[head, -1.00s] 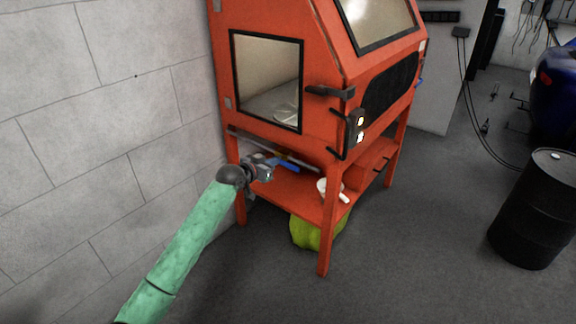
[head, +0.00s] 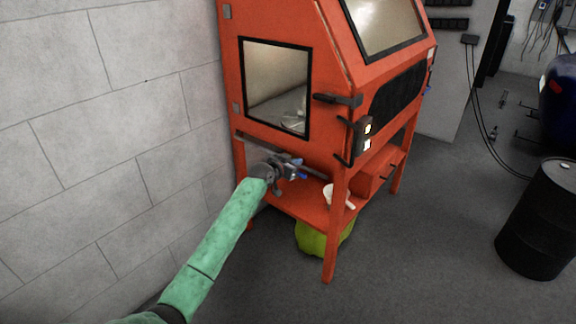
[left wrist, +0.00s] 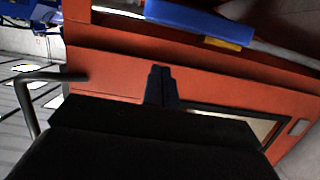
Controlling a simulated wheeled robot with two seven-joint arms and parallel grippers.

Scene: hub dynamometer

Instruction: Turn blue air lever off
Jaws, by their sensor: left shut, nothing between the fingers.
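The blue air lever (left wrist: 200,22) lies across the top of the left wrist view, by a grey pipe under the orange cabinet. In the head view only small blue bits (head: 303,176) show beside my left gripper (head: 293,169), which hides most of that spot. My left gripper's fingers (left wrist: 162,88) are shut and empty. In the left wrist view they point toward the orange panel, with a visible gap in the picture between their tips and the lever. Whether they touch anything is unclear. My right gripper is out of view.
The orange blasting cabinet (head: 340,95) stands on legs by the grey block wall (head: 110,110). Its lower shelf (head: 300,207) holds a white scoop-like item (head: 337,198). A yellow-green bag (head: 318,238) sits below. A black drum (head: 545,220) stands right; floor between is clear.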

